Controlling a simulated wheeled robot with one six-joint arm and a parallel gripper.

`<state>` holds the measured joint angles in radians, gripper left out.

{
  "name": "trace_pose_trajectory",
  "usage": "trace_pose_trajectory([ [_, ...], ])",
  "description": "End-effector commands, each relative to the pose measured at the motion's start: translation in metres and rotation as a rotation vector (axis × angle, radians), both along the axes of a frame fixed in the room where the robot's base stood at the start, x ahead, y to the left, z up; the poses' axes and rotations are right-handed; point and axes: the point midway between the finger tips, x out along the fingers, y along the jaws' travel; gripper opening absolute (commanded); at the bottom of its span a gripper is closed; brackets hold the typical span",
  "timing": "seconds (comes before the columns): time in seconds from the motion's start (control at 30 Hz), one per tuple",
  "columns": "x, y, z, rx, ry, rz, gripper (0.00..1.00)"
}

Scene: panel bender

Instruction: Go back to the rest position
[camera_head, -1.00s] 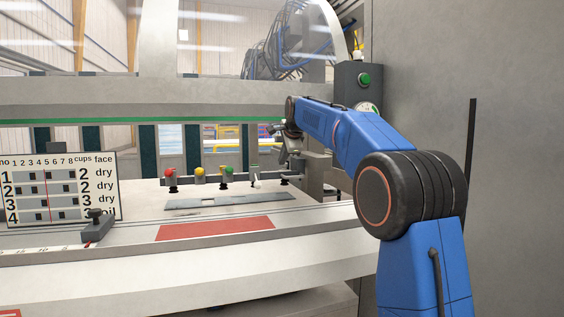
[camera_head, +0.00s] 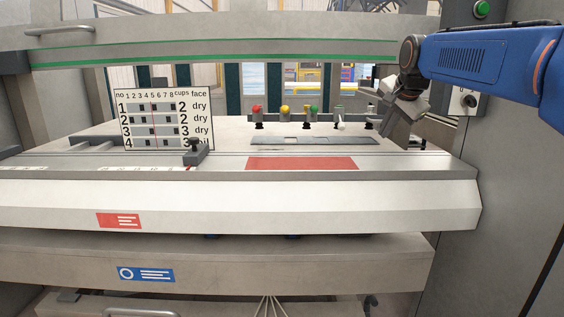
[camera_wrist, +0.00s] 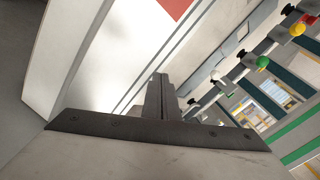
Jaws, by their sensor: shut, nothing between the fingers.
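My gripper (camera_head: 398,125) is at the right end of the machine's work table, in front of the grey cabinet, on the end of my blue arm. It hangs at a slant and its fingers are close together. In the wrist view my gripper (camera_wrist: 160,95) shows its fingers together with nothing between them. The table's pale front edge (camera_wrist: 85,60) and its red label are beyond the fingers there. Whether the fingertips clear the table surface is hard to tell.
A row of coloured knobs, among them a yellow one (camera_head: 285,110), stands left of my gripper behind a grey slotted plate (camera_head: 328,140). A number chart (camera_head: 164,120) and a dark stop block (camera_head: 195,154) are further left. A control box (camera_head: 470,100) is right. A green-striped beam (camera_head: 220,46) spans above.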

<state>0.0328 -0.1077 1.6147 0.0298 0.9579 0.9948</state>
Motion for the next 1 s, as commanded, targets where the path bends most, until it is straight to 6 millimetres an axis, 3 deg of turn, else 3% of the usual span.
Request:
trace_pose_trajectory([
  [0.1,-0.049,0.004,-0.020,-0.068,0.027,0.089,0.00],
  [0.47,-0.190,0.011,-0.103,-0.267,0.112,0.376,0.00],
  [0.8,-0.318,0.014,-0.205,-0.434,0.187,0.664,0.00],
  [1.0,-0.376,0.014,-0.262,-0.509,0.220,0.812,0.00],
])
